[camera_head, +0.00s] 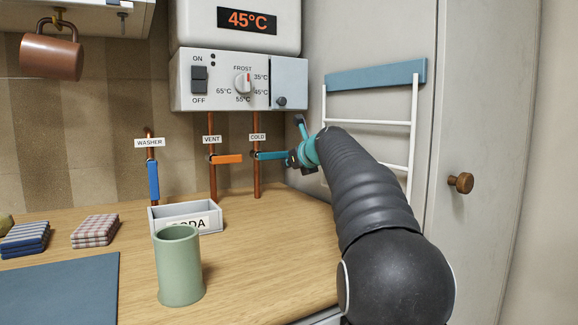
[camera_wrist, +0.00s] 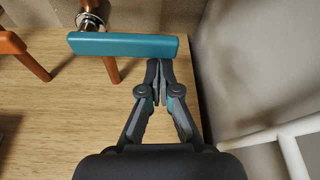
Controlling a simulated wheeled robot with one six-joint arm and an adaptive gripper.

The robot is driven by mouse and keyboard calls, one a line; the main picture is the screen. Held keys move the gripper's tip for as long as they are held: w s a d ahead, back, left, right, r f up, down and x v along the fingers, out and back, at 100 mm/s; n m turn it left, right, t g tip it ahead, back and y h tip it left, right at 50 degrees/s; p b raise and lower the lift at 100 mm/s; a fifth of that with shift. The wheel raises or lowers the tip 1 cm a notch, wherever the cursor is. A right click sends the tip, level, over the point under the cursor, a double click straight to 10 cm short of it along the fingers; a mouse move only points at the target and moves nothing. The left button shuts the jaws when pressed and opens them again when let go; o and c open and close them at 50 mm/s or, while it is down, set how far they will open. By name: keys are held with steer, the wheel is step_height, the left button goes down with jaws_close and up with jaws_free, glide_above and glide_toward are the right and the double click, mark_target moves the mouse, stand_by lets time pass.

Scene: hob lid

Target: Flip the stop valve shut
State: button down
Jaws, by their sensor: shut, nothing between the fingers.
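The valve labelled COLD has a teal lever (camera_head: 271,155) lying level, pointing right from its copper pipe (camera_head: 257,180). It also shows in the wrist view as a teal bar (camera_wrist: 125,45) with a metal valve body (camera_wrist: 90,18) behind it. The VENT valve has an orange lever (camera_head: 227,159), also level. The WASHER valve has a blue lever (camera_head: 153,181) hanging down along its pipe. No label reads stop valve. My gripper (camera_head: 291,159) is shut and empty at the right end of the teal lever. In the wrist view its fingertips (camera_wrist: 160,68) sit at that end; I cannot tell whether they touch.
A white heater box (camera_head: 225,80) hangs above the valves. On the wooden counter (camera_head: 260,240) are a SODA tray (camera_head: 160,222), a green cup (camera_head: 179,270) and folded cloths (camera_head: 95,231).

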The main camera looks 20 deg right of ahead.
step_height(320, 180, down, 3)
steer(key=shift+r+b, duration=0.1)
steer(key=shift+b, duration=0.35)
steer(key=v, duration=0.9)
steer(key=shift+s+d, duration=0.3)
steer(key=shift+s, duration=0.1)
steer(key=shift+s, duration=0.1)
